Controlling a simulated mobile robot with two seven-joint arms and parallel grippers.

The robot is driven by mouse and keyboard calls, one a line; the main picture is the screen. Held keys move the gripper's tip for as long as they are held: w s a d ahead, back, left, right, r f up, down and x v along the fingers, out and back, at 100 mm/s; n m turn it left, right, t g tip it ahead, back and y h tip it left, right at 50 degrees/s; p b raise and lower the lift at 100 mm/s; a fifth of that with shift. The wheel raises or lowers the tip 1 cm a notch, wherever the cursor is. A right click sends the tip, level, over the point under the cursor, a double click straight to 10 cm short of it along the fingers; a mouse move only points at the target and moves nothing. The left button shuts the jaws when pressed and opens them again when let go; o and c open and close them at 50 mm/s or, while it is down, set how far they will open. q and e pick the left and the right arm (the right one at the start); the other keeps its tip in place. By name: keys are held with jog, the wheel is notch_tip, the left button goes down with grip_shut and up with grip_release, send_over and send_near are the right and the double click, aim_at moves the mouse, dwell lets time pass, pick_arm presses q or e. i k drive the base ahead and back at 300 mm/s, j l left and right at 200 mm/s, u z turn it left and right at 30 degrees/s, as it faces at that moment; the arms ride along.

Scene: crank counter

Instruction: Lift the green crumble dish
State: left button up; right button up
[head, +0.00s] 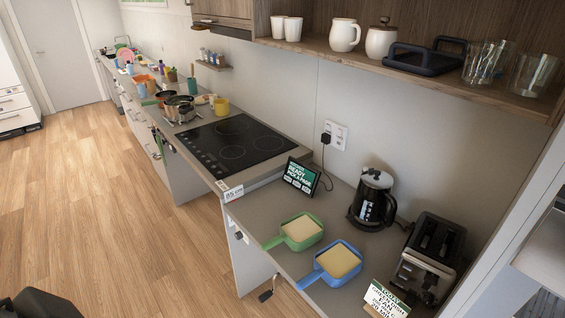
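The green crumble dish (301,231) sits upright on the near grey counter (262,208). It is a square dish with a pale yellow filling, and its handle points left toward the counter's front edge. A similar blue dish (338,261) stands just in front of it to the right, its handle also pointing left. Neither gripper's fingers show, and nothing touches the green dish. A dark shape at the bottom left corner may be part of my arm, but I cannot tell.
A toaster (431,256) and a white sign (384,300) are to the right. A small crank (267,290) sticks out from the counter front. The wooden floor (120,220) is clear.

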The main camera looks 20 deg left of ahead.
aim_at(299, 231)
jog(key=u, duration=0.5)
jog(key=i+j+z, duration=0.55)
jog(key=j, duration=0.2)
jog(key=i+j+z, duration=0.25)
jog(key=j, duration=0.2)
